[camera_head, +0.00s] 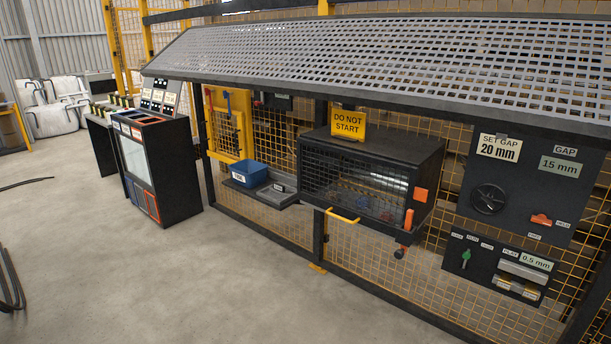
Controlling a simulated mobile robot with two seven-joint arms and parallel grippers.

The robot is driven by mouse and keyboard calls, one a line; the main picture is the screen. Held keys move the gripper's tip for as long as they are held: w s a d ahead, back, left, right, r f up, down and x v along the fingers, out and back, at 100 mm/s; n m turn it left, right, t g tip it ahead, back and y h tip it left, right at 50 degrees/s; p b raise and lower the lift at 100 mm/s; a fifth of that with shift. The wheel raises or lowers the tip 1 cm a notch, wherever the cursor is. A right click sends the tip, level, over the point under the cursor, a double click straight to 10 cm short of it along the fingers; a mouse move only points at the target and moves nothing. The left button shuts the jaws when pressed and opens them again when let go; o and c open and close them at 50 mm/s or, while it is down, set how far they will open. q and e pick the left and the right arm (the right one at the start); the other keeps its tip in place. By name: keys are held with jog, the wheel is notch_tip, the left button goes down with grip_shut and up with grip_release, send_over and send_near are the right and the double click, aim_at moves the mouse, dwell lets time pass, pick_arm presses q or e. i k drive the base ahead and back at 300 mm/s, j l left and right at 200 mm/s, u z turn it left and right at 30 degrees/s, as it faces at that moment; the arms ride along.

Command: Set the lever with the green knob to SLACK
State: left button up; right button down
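The lever with the green knob (465,256) is on a dark lower panel (484,274) at the right, fixed to the yellow mesh fence. Its knob points up, with perhaps a slight lean. Several small white labels sit above it, too small to read, so I cannot tell which position it is in. Neither of my grippers is in view.
Right of the lever are a "0.5 mm" display (536,262) and metal rollers (517,288). Above hangs a gap panel (545,204) with a black handwheel (488,199). A mesh-fronted box (352,190) bears a "DO NOT START" sign (348,124). The floor in front is clear.

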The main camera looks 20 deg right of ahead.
aim_at(466, 255)
jog(key=i+z, duration=0.25)
jog(key=z, duration=0.15)
jog(key=i+j+z, duration=0.1)
jog(key=i+z, duration=0.15)
jog(key=z, duration=0.15)
jog(key=i+j+z, duration=0.15)
jog(key=z, duration=0.2)
jog(key=i+j+z, duration=0.1)
jog(key=z, duration=0.3)
jog(key=i+j+z, duration=0.15)
jog(key=z, duration=0.25)
jog(key=i+j+z, duration=0.2)
jog(key=z, duration=0.25)
jog(key=i+j+z, duration=0.2)
jog(key=z, duration=0.25)
jog(key=i+j+z, duration=0.1)
jog(key=j+z, duration=0.4)
